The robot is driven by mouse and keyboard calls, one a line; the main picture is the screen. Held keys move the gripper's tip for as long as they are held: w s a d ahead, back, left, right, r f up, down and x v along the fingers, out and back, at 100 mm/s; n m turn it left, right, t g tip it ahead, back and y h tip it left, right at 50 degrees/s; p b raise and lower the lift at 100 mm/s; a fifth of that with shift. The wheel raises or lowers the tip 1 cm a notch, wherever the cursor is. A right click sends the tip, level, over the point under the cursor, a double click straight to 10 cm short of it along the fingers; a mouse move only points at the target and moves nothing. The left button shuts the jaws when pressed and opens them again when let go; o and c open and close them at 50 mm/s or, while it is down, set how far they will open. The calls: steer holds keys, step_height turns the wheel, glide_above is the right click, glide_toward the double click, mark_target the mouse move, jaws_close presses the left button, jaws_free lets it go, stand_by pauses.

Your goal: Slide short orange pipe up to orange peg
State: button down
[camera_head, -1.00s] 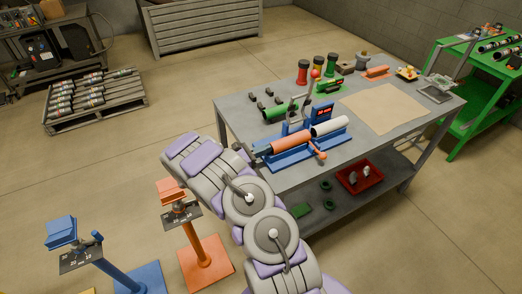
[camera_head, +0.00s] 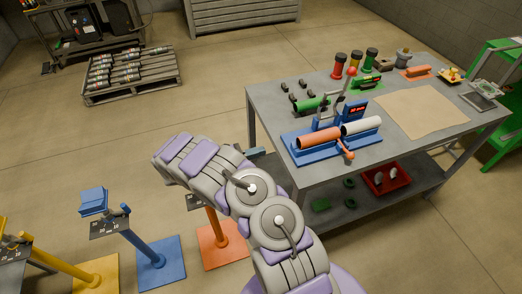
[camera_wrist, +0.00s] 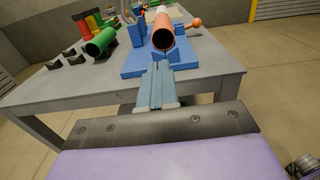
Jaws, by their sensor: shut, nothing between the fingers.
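The short orange pipe (camera_head: 320,138) lies in a blue fixture (camera_head: 303,155) on the grey table, in line with a white pipe (camera_head: 362,127) to its right. In the wrist view the orange pipe (camera_wrist: 163,33) shows its open round end towards me. An orange peg with a ball end (camera_head: 347,152) sticks out of the fixture's front side near the pipe's right end; it also shows in the wrist view (camera_wrist: 194,22). My gripper (camera_wrist: 158,66) is shut and empty, pointing at the near pipe end from a little below it, seemingly apart from it. My arm partly hides the gripper in the head view.
A green pipe (camera_head: 312,104) lies behind the fixture among small black supports. A lever with a red ball (camera_head: 352,71) rises from the fixture. Orange (camera_head: 222,245) and blue (camera_head: 159,262) stands are on the floor at left. A tan sheet (camera_head: 422,110) lies on the table's right.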

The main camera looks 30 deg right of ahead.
steer(key=shift+a, duration=0.15)
steer(key=s+r+m+g+y, duration=0.4)
steer(key=s+r+m+y, duration=0.4)
steer(key=s+r, duration=0.8)
steer(key=s+a+r+m+t+y, duration=0.2)
steer(key=s+a+m+t+y, duration=0.1)
steer(key=s+a, duration=0.6)
steer(key=s+a+r+m+t+y, duration=0.2)
steer(key=s+a+y, duration=0.4)
steer(key=s+a, duration=0.4)
steer(key=shift+a+r+m+t+y, duration=0.35)
steer(key=shift+a+m+t, duration=0.25)
steer(key=shift+a+m, duration=0.5)
steer(key=c, duration=1.8)
jaws_free()
steer(key=shift+w+d, duration=0.1)
steer(key=shift+d, duration=0.05)
